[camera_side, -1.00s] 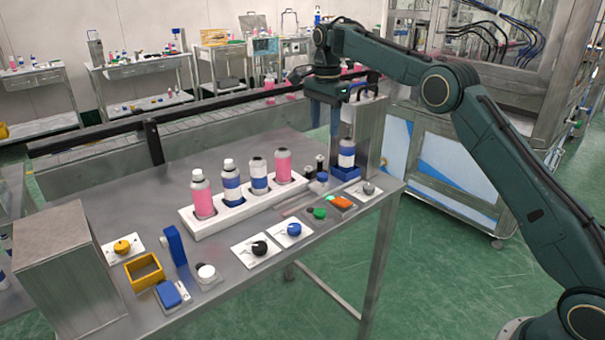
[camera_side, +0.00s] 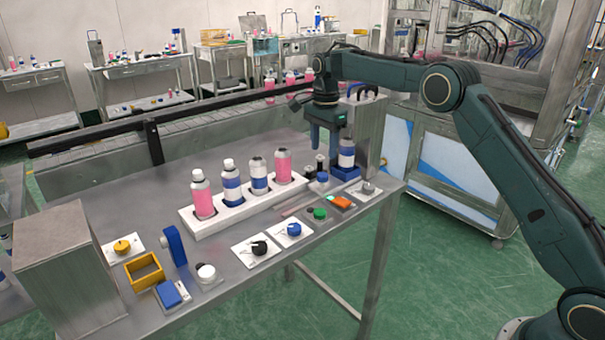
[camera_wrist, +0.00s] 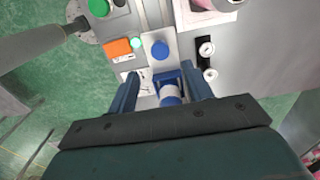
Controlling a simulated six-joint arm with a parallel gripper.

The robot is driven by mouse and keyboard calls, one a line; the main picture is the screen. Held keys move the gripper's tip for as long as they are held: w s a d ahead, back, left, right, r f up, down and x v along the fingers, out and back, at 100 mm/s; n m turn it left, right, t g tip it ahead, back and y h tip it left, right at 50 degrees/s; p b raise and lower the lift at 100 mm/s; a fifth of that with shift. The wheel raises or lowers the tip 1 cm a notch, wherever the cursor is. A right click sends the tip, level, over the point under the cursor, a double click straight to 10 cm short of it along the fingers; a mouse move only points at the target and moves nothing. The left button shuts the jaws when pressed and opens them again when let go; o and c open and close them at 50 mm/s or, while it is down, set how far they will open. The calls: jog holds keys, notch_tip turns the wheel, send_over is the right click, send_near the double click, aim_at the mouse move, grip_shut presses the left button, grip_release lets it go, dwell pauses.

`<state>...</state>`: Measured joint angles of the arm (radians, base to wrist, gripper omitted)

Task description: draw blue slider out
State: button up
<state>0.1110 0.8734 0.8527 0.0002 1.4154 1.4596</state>
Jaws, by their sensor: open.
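A blue holder (camera_side: 346,173), which looks like the blue slider, sits at the foot of the grey upright housing at the table's right end. A bottle with white and blue bands (camera_side: 347,152) stands upright in it. My gripper (camera_side: 325,148) is open and empty, pointing down, a little left of the bottle's upper part in the side view. In the wrist view the blue holder (camera_wrist: 167,77) and bottle show between my two spread fingers. I cannot tell how far below the fingertips they are. A round blue knob (camera_wrist: 160,50) on a light plate lies beside the holder.
A white rack (camera_side: 236,217) with several bottles stands left of the holder. The grey housing (camera_side: 368,130) rises right behind it. An orange switch (camera_side: 340,202), a green button (camera_side: 319,213) and small black-and-white cylinders (camera_wrist: 207,60) are close by.

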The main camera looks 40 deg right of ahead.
aim_at(322, 175)
notch_tip(322, 175, down, 8)
jog(key=shift+r, duration=0.1)
dwell(0.4)
jog(key=shift+a, duration=0.1)
grip_shut()
